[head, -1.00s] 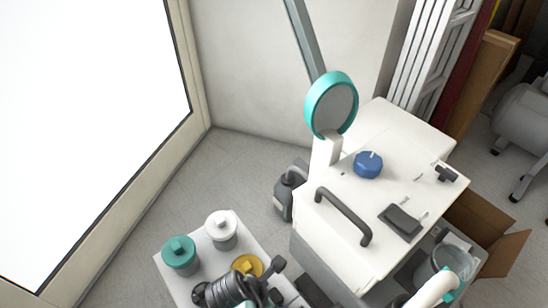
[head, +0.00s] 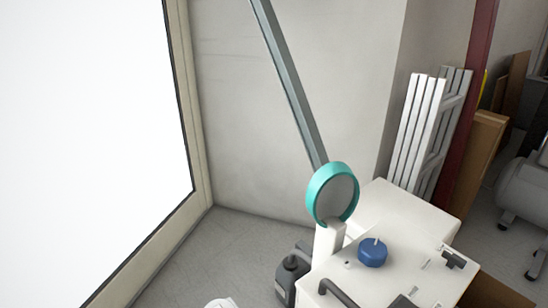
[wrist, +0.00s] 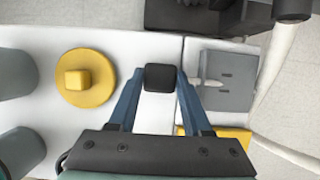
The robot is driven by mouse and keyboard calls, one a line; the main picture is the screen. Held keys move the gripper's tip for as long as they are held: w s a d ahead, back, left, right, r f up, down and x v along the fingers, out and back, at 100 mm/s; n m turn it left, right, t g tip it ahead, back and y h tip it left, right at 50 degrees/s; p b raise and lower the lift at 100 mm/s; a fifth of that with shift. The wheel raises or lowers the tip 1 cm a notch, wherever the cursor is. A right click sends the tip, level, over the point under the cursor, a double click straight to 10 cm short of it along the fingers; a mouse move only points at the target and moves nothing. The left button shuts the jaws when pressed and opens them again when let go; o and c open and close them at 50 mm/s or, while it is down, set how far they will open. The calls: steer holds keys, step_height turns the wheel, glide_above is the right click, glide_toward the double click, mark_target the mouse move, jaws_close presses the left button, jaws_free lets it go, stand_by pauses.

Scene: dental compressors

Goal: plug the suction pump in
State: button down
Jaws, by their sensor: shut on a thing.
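In the wrist view my gripper (wrist: 161,80) is shut on a small black block (wrist: 161,77), which looks like a plug. It is over a white surface. A grey plate (wrist: 235,93) with two dark slots lies just right of the fingers, apart from the black block; a pale piece sits at its left side. Whether it is the socket, I cannot tell. No cord shows clearly. I cannot tell which unit is the suction pump. My gripper is outside the head view.
Dark machinery (wrist: 195,15) crosses the top. In the head view a white cabinet (head: 405,215) carries a blue knob (head: 372,252) and a teal-rimmed disc (head: 332,194); a dark bottle (head: 290,275) stands beside it.

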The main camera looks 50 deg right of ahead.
step_height(320, 180, up, 10)
steer(key=p, duration=0.7)
